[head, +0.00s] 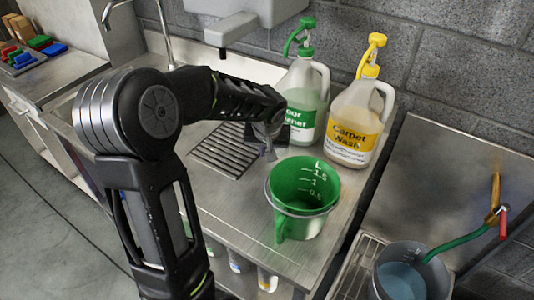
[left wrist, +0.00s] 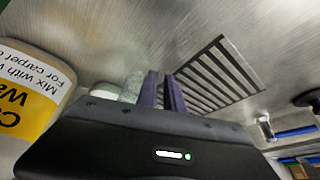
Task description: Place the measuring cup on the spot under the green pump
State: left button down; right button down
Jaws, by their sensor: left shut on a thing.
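My left gripper (head: 267,150) is over the counter, beside the drain grate and in front of the green-pump bottle (head: 303,98). Its purple fingers, close together in the left wrist view (left wrist: 163,90), are shut on a small, greyish, clear-looking thing (left wrist: 132,84), seemingly the measuring cup. The gripper body hides most of it, and I cannot tell whether it touches the counter. The green pump (head: 298,35) tops the bottle, its nozzle pointing left. A larger green jug (head: 303,190) with litre marks stands upright to the right, apart from my gripper. My right gripper is not in view.
A yellow-pump Carpet Wash bottle (head: 355,120) stands right of the green-pump bottle. A drain grate (head: 222,150) is set in the counter. A bucket of bluish liquid (head: 402,280) sits lower right. Coloured items (head: 40,42) lie far left. The brick wall is behind.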

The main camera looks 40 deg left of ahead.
pick_arm(q)
jog(key=shift+f, duration=0.75)
jog(key=shift+f, duration=0.25)
jog(key=c, duration=1.5)
grip_release()
jog(key=shift+r, duration=0.1)
jog(key=shift+o, duration=0.2)
jog(key=shift+r, duration=0.1)
jog(key=shift+r, duration=0.15)
jog(key=v, duration=1.2)
jog(key=shift+b, duration=0.45)
